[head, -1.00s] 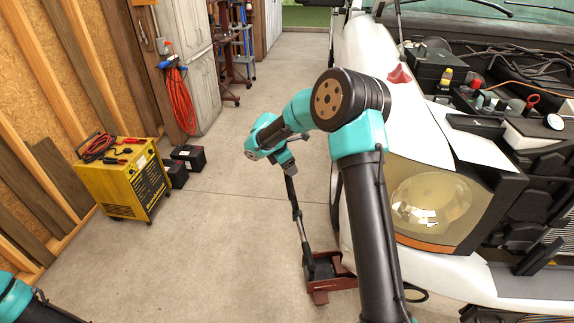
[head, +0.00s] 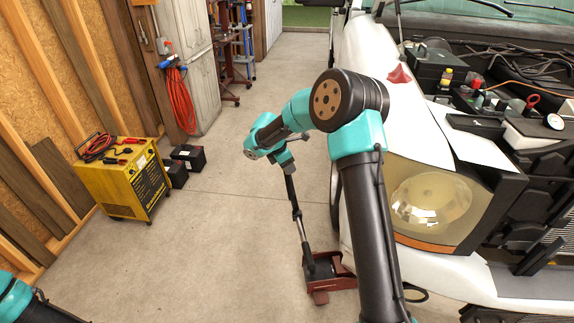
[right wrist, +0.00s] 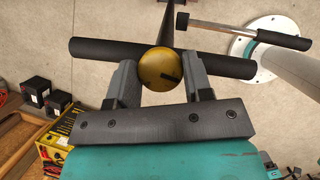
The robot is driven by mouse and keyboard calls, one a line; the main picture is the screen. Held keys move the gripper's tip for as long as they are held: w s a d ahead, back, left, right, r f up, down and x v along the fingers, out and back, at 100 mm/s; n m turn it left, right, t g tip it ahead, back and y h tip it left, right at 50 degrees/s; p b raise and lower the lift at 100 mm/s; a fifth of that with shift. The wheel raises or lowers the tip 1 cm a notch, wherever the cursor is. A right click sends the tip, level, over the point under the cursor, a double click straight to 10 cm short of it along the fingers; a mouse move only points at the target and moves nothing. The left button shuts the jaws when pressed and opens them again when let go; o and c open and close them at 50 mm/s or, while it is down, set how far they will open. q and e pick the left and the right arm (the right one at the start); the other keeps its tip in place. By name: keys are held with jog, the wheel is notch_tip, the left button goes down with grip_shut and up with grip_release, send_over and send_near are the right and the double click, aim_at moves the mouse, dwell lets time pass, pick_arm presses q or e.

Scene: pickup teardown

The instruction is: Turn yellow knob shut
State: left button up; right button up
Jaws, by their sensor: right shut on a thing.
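The yellow knob (right wrist: 160,69) shows in the right wrist view. It is round, with a dark mark on its face, and sits against a black crossbar (right wrist: 215,66). My right gripper (right wrist: 155,72) is shut on the knob, one grey finger on each side. In the head view my right gripper (head: 288,168) is at the top of the dark handle of a red floor jack (head: 322,283), and the knob is too small to make out there. Only a piece of my left arm shows at the lower left; its gripper is out of view.
The white vehicle with its open engine bay (head: 415,125) stands close on the right, its headlight (head: 430,203) near my right arm. A yellow charger (head: 122,178) and black batteries (head: 188,158) stand on the left. The floor between is clear.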

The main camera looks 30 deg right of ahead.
jog(key=m+g, duration=0.1)
jog(key=m, duration=0.2)
jog(key=shift+m, duration=0.4)
jog(key=m+g+y, duration=0.1)
jog(key=m, duration=0.2)
jog(key=shift+w+m+g, duration=0.1)
jog(key=shift+m+g, duration=0.2)
jog(key=m+y, duration=0.1)
jog(key=m, duration=0.2)
jog(key=shift+d+m+g, duration=0.1)
jog(key=shift+m+g, duration=0.2)
jog(key=shift+g, duration=0.1)
jog(key=m+y, duration=0.1)
jog(key=m, duration=0.2)
jog(key=shift+m+g+y, duration=0.3)
jog(key=o, duration=0.9)
jog(key=shift+r, duration=0.1)
